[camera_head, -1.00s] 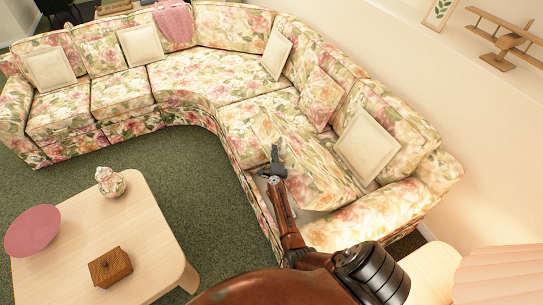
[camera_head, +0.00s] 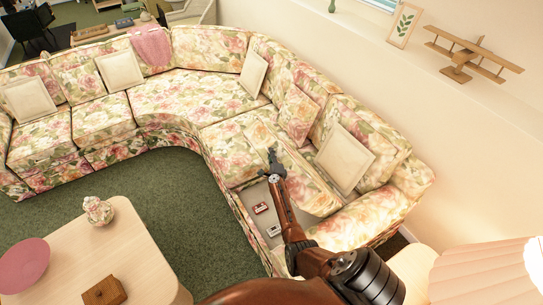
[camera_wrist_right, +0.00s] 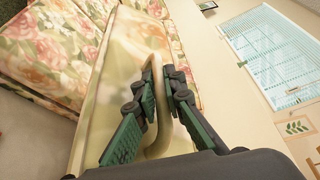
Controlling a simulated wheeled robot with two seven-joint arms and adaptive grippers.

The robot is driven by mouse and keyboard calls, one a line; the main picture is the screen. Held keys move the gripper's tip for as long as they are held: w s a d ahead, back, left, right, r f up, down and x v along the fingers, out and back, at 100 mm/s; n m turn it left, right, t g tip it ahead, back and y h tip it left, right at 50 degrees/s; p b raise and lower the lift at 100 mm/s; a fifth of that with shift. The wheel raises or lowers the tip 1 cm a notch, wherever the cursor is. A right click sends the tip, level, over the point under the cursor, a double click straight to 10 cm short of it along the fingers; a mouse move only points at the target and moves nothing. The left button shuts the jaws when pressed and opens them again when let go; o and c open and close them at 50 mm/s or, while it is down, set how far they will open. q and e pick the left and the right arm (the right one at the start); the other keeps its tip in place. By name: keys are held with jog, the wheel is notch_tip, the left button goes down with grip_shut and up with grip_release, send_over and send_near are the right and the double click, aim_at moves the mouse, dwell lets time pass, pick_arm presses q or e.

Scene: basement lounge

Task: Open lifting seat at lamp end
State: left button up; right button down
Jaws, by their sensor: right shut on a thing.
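The floral lifting seat (camera_head: 310,190) at the lamp end of the sofa is tilted up, its front edge raised. It also shows in the right wrist view (camera_wrist_right: 118,62). A grey storage space (camera_head: 254,192) shows beneath its front. My right gripper (camera_head: 273,160) is at the seat's raised front edge. In the right wrist view my right gripper (camera_wrist_right: 160,75) is shut on a pale curved pull loop (camera_wrist_right: 161,135) against the seat's panel. The fingers partly hide the loop. My left gripper is not in view.
A small red item (camera_head: 260,208) and a small pale item (camera_head: 273,231) lie in the storage space. A cream cushion (camera_head: 344,158) stands behind the seat. The pink lampshade (camera_head: 485,272) is at lower right. A wooden coffee table (camera_head: 135,240) stands at left.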

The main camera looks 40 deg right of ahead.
dwell(0.3)
jog(key=c, duration=2.3)
grip_release()
jog(key=shift+s+a+r, duration=0.2)
jog(key=shift+s+a, duration=0.1)
jog(key=shift+a, duration=0.05)
jog(key=shift+v, duration=3.3)
jog(key=shift+s+d+f, duration=0.15)
jog(key=shift+d, duration=0.05)
